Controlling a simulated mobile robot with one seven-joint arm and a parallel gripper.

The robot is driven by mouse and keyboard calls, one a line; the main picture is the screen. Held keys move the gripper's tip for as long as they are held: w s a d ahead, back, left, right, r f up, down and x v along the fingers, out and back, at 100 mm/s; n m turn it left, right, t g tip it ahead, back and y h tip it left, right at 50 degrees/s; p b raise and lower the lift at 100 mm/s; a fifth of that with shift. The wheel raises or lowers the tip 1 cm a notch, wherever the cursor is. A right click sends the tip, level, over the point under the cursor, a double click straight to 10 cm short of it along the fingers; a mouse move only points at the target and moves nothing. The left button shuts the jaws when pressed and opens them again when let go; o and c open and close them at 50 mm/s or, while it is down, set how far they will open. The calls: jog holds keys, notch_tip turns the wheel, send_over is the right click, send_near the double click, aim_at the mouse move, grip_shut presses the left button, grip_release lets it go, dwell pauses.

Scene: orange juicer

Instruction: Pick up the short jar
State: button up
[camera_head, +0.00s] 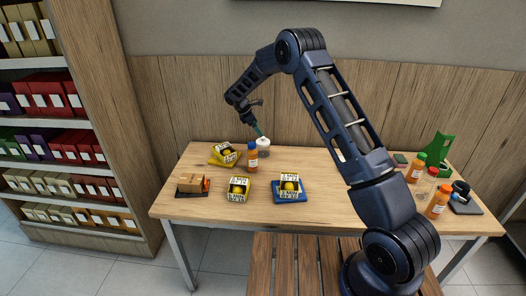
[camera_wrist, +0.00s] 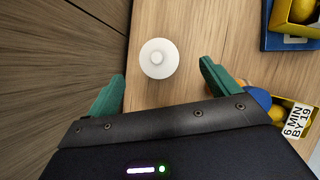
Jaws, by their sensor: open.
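A short white jar (camera_head: 264,146) with a round lid stands upright near the back edge of the table, left of the middle. In the wrist view the jar (camera_wrist: 159,60) shows from above as a white disc with a small knob. My gripper (camera_head: 258,133) is above and close to the jar in the head view. In the wrist view its green fingers (camera_wrist: 161,85) are spread wide, with the jar ahead of the gap between them and nothing held. I cannot tell the exact height of the fingertips over the jar.
An orange bottle (camera_head: 252,157) stands just in front of the jar. Yellow boxes (camera_head: 238,194) of fruit, one on a blue tray (camera_head: 290,197), and a brown box (camera_head: 191,183) lie nearby. Bottles and a green stand (camera_head: 437,150) are at the right. A wooden wall (camera_wrist: 55,45) is behind the table.

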aim_at(261, 141)
jog(key=shift+n, duration=0.4)
jog(key=f, duration=0.4)
jog(key=w+d+f, duration=0.1)
jog(key=f, duration=0.1)
jog(key=shift+f, duration=0.4)
jog(key=shift+x, duration=2.75)
jog(key=shift+a, duration=0.2)
jog(key=c, duration=1.2)
